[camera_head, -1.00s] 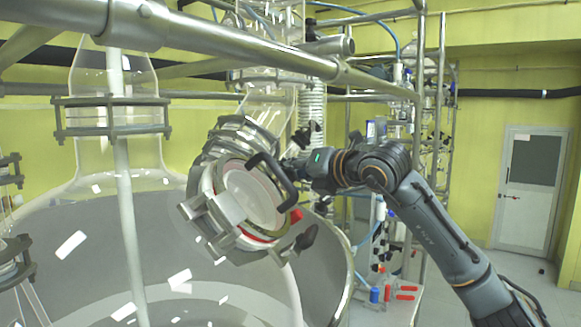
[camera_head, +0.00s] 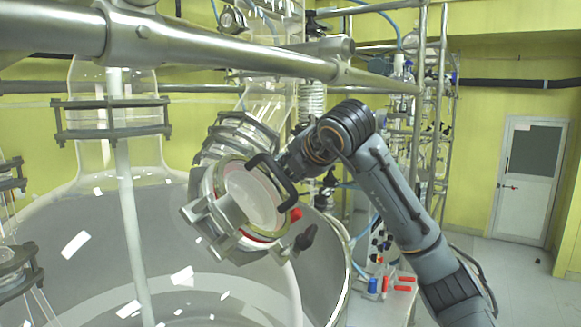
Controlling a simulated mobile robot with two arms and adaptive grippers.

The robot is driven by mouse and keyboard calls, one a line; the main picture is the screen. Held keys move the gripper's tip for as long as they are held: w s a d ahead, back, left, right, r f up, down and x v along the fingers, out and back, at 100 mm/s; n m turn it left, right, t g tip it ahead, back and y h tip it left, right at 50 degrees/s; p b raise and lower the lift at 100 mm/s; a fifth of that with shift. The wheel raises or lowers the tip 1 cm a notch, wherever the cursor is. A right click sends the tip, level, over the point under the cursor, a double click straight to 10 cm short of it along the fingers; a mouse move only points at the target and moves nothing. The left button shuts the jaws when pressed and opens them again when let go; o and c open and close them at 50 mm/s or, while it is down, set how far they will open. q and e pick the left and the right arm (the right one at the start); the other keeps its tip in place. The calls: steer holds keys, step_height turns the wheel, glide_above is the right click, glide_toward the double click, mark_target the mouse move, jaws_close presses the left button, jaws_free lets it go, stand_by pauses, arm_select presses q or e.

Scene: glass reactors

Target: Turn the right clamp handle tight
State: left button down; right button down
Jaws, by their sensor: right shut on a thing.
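The tilted glass port of the reactor has a round lid (camera_head: 255,198) with a black bow-shaped handle (camera_head: 272,178). A grey metal clamp (camera_head: 208,228) grips the rim at its lower left. A black knob (camera_head: 306,237) sticks out at the lower right of the rim. My right gripper (camera_head: 291,166) is at the upper right of the rim, beside the bow handle. My left gripper is not in view.
The large glass vessel (camera_head: 90,240) fills the lower left. A rack of tubes and valves (camera_head: 430,140) stands behind my arm. Open floor lies at the right.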

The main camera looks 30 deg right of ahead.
stand_by(0.5)
steer(key=c, duration=1.3)
jaws_free()
steer(key=shift+c, duration=0.2)
steer(key=v, duration=1.2)
